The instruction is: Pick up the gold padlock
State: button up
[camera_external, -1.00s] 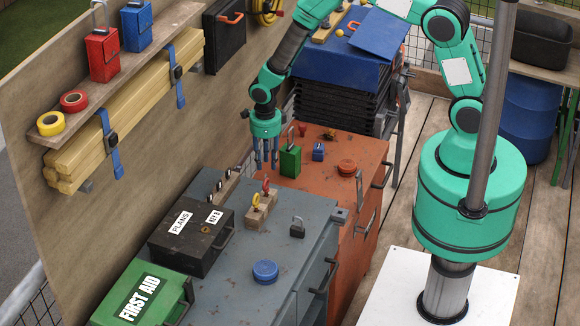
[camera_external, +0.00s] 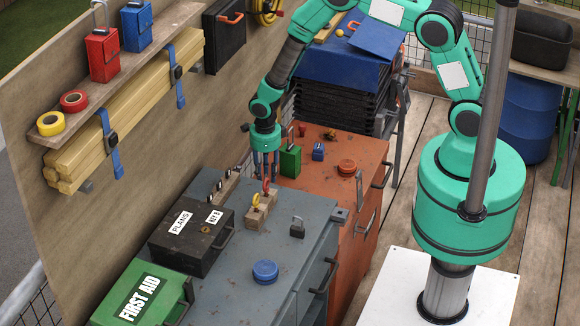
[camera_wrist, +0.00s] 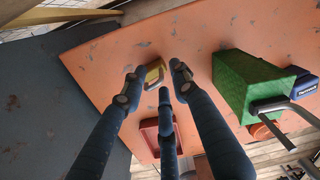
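The gold padlock appears to be the small yellow body (camera_wrist: 153,76) in the wrist view. It rests on the orange cabinet top (camera_wrist: 110,60), near the edge beside the grey top. My gripper (camera_wrist: 157,90) has three dark blue fingers spread apart around the line to it, with nothing seen between them. In the external view my gripper (camera_external: 266,165) points down just left of the green padlock (camera_external: 290,160), low over the cabinets. There the fingers hide the gold padlock's place, and I cannot tell how high the fingertips are above it.
The green padlock stands close on the right in the wrist view (camera_wrist: 245,85), with a blue padlock (camera_wrist: 304,84) beyond. A red object (camera_wrist: 150,135) lies below the yellow one. A wooden block with keys (camera_external: 258,213) stands on the grey cabinet (camera_external: 318,222).

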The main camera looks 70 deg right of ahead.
jog(key=shift+f, duration=0.25)
dwell(0.3)
grip_shut()
